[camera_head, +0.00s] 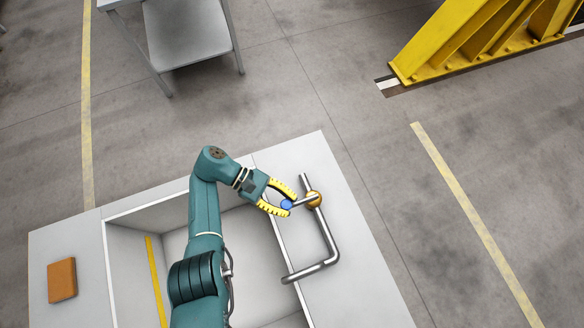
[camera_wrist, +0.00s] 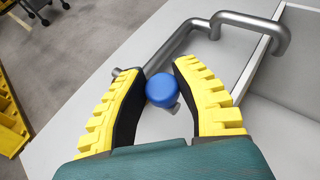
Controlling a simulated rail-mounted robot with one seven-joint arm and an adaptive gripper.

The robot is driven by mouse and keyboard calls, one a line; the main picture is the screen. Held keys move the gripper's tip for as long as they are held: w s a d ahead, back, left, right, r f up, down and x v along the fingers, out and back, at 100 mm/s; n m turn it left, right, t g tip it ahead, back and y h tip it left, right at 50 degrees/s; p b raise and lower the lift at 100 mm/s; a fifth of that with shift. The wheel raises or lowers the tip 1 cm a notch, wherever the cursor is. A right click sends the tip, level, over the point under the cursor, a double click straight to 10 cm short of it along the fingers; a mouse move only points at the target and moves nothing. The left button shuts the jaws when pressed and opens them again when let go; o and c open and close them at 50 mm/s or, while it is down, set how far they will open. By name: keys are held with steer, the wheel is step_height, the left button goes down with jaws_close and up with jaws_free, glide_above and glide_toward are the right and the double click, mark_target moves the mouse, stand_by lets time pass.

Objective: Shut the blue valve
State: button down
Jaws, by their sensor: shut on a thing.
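The blue valve's round knob (camera_head: 286,204) sits at the end of a short lever, beside a gold valve body (camera_head: 314,199) on a metal pipe (camera_head: 326,236). In the wrist view the blue knob (camera_wrist: 166,90) lies between the two yellow fingers. My gripper (camera_head: 286,199) is closed around the knob, with its fingers on either side; it also shows in the wrist view (camera_wrist: 155,85). The lever runs from the knob toward the gold body, across the pipe's line. The lever is mostly hidden behind the knob in the wrist view.
The pipe is mounted on a light grey box top (camera_head: 350,270) with a recessed opening left of it. An orange block (camera_head: 61,280) lies at the box's left. A grey table (camera_head: 187,35) and a yellow steel frame (camera_head: 470,40) stand beyond on the floor.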

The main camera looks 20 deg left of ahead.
steer(key=shift+f, duration=0.25)
steer(key=c, duration=0.8)
jaws_free()
steer(key=shift+a+r, duration=0.1)
steer(key=shift+a, duration=0.1)
steer(key=shift+r, duration=0.1)
steer(key=shift+d, duration=0.1)
